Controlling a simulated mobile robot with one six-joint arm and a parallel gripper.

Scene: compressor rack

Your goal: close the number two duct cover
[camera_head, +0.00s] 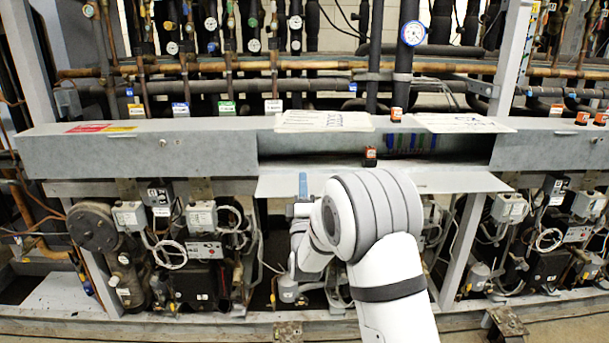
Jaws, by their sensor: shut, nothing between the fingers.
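A long grey duct (140,157) runs across the rack. Its middle section is open, showing a dark inside with coloured wires at the right. The middle cover (455,181) is hinged down and sticks out below the opening like a shelf. No number on it can be read, so I cannot tell from markings that it is number two. My gripper (303,186) points up, its blue fingers shut and empty. It appears in front of or below the left part of the lowered cover; its depth and any contact are unclear. My arm hides part of the cover's middle.
Paper sheets (325,121) and another sheet (462,123) lie on top of the duct. A small orange-black device (370,156) sits at the opening. Pipes and gauges stand behind; compressors (190,275) stand below, on both sides of my arm.

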